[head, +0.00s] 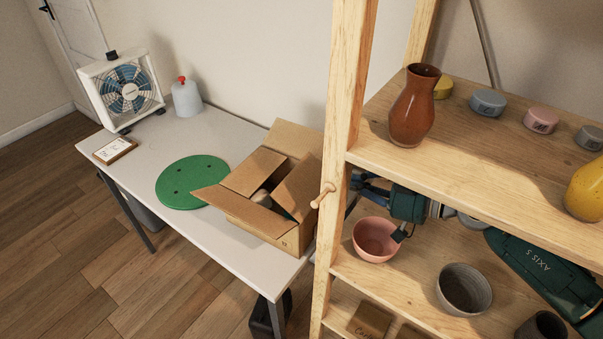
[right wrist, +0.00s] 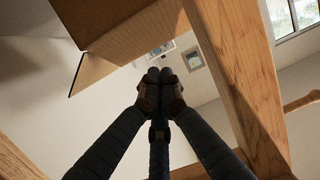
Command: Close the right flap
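The brown cardboard box (head: 262,222) stands on the white table, left of the shelf upright. Its flaps are raised or spread at different angles, and the top is partly open. The right flap (head: 300,187) leans over the opening. A pale rounded item shows inside, mostly hidden. My right gripper (right wrist: 159,77) has its dark fingers together, with nothing between them. In the head view my right arm reaches through the shelf, and its gripper is partly hidden behind the upright. In the right wrist view the box's cardboard is at upper left, apart from the fingertips. My left gripper is not in view.
The wooden shelf's upright (head: 342,130) stands close to my right arm. Near that arm are a pink bowl (head: 376,240) and a grey bowl (head: 465,289); a brown vase (head: 414,108) stands above. A green disc (head: 187,182) lies left of the box.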

